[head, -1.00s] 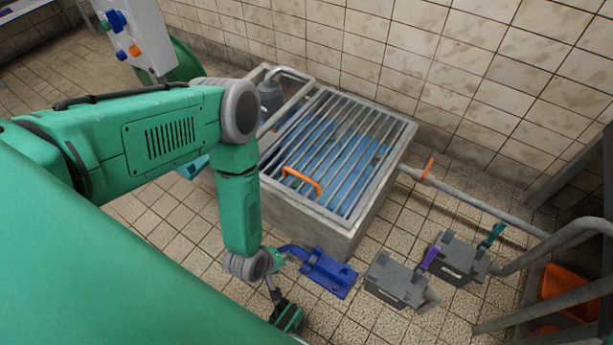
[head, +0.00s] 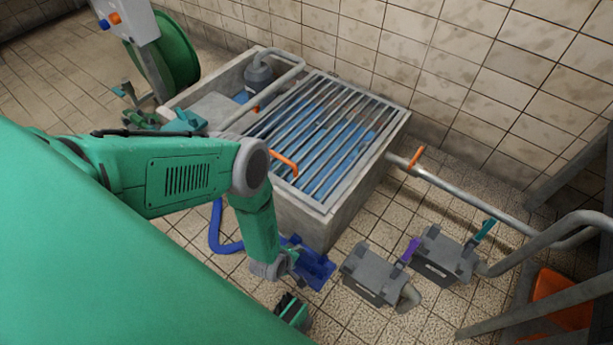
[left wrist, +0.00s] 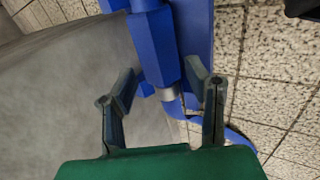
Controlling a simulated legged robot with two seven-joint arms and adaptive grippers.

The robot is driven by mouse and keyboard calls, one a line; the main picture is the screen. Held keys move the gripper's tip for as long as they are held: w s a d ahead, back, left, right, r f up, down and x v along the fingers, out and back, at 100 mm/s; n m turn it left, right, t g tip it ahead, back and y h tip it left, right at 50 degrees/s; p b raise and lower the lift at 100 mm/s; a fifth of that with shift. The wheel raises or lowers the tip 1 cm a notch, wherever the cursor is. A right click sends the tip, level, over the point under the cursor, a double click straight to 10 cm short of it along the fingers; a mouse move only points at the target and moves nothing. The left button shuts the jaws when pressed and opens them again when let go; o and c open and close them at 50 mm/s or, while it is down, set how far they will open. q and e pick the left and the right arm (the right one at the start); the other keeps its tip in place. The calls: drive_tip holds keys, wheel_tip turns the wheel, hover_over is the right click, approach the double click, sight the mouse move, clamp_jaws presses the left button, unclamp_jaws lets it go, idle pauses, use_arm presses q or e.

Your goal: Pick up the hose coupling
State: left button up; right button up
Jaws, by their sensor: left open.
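The hose coupling (left wrist: 153,45) is a blue faceted body with a silver collar (left wrist: 168,93) in the left wrist view. It lies along a blue plate or stand (left wrist: 197,30), which shows on the floor beside the tank in the head view (head: 316,270). A blue hose (left wrist: 238,138) leads away from the collar. My left gripper (left wrist: 170,82) is open, with one finger on each side of the coupling. Whether a finger touches it, I cannot tell. In the head view my left wrist covers most of the coupling.
A concrete tank (head: 362,178) with a metal grating (head: 330,125) and an orange handle (head: 284,162) stands close beside the wrist. Two grey boxes (head: 372,275) (head: 440,257) are on the floor to the right. A pipe (head: 465,199) runs along the wall. A green reel (head: 175,55) stands behind.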

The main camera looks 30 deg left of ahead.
sight(300, 257)
use_arm(q)
drive_tip(key=b+x, duration=0.1)
drive_tip(key=x, duration=0.2)
drive_tip(key=shift+d+b, duration=0.25)
drive_tip(key=shift+b, duration=0.1)
drive_tip(key=shift+w+f, duration=0.15)
drive_tip(key=shift+f, duration=0.2)
drive_tip(key=shift+w+a+f, duration=0.1)
drive_tip(key=shift+a+f, duration=0.05)
drive_tip(key=shift+a, duration=0.15)
drive_tip(key=c, duration=1)
use_arm(e)
wheel_tip(300, 257, down, 3)
drive_tip(key=shift+d, duration=0.15)
